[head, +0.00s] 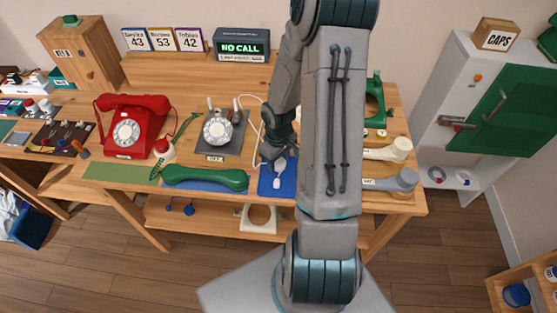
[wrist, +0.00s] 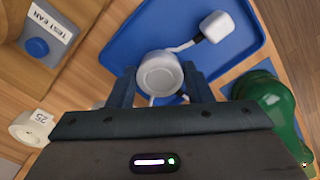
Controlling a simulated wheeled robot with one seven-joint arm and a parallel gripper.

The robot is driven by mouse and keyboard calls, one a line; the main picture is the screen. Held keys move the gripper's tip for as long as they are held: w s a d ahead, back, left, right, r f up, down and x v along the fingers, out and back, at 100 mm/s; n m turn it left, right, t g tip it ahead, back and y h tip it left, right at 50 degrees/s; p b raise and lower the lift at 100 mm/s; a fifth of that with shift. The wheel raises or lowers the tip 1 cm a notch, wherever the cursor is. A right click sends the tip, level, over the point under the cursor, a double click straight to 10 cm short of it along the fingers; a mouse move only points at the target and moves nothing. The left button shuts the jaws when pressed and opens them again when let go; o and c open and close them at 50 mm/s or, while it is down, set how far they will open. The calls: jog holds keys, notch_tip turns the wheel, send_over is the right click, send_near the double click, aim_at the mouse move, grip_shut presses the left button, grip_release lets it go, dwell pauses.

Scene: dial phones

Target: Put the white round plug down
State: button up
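The white round plug (wrist: 160,73) is between the two fingers of my gripper (wrist: 160,82) in the wrist view, with a finger against each side. In the head view my gripper (head: 278,152) is over the back of the blue tray (head: 266,188), and the round plug (head: 281,164) shows just in front of it. The tray (wrist: 140,42) lies under the plug in the wrist view. I cannot tell whether the plug touches the tray. A white squarish plug (wrist: 215,26) with a white lead lies on the tray nearby.
A green handset (head: 205,178) lies left of the tray. A block labelled TEST EAR (wrist: 38,47) is beside the tray. My arm hides the table right of the tray.

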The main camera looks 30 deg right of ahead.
aim_at(278, 162)
jog(key=shift+o, duration=1.2)
notch_tip(278, 162, up, 13)
jog(key=p, duration=0.2)
jog(key=s+a+r+m+t, duration=0.3)
jog(key=s+a+r, duration=0.9)
jog(key=r, duration=0.4)
jog(key=shift+s+r, duration=0.15)
jog(key=shift+s, duration=0.35)
